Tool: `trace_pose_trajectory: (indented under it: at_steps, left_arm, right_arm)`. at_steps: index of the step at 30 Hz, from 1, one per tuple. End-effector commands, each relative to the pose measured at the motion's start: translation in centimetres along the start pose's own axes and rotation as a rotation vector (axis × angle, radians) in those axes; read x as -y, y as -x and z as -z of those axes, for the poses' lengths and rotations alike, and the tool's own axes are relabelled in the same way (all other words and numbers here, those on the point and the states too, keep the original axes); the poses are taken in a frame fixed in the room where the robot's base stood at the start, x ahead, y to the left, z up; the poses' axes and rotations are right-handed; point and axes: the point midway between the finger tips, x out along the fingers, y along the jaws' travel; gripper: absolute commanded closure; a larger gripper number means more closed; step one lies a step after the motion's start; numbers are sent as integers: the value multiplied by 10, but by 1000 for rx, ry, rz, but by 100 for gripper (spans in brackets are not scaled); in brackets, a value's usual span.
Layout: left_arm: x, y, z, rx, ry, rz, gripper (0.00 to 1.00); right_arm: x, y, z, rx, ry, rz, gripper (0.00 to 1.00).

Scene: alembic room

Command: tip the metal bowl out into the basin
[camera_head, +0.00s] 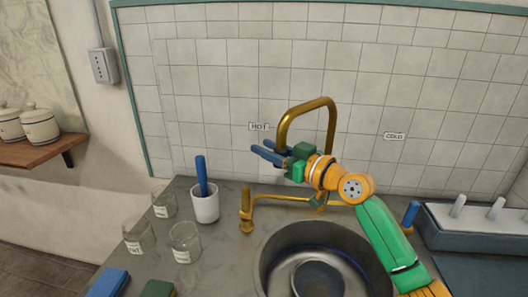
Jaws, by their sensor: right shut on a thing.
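My right gripper (270,152) is above and behind the basin, its blue fingers pointing left. It is shut at the downturned end of the brass spout (306,104), though the exact contact is partly hidden by its green body. The round metal basin (283,238) is sunk in the counter below my right arm. A dark round shape with a pale rim (320,278) lies inside it, cut by the lower edge; I cannot tell whether it is the metal bowl or the basin's floor. No other metal bowl shows. My left gripper is out of view.
Several glass beakers (185,243) and a white cup (205,206) with a blue-handled tool stand left of the basin. A brass tap post (246,212) rises beside it. A blue-grey rack (470,235) with white pegs is at right. A tiled wall closes the back.

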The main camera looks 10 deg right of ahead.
Motion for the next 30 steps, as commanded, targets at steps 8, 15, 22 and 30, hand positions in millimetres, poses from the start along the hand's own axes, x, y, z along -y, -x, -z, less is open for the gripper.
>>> trace_pose_trajectory:
  at_steps: [8, 15, 22, 30]
  left_arm:
    - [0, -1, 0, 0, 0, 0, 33]
    - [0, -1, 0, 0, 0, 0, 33]
    - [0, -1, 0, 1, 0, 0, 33]
    - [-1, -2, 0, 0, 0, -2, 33]
  right_arm:
    - [-7, 2, 6, -14, 6, -18, 100]
    - [-8, 3, 7, -13, 8, -19, 100]
    - [-7, 3, 6, -12, 7, -18, 33]
    - [-6, 2, 2, -5, 4, -13, 33]
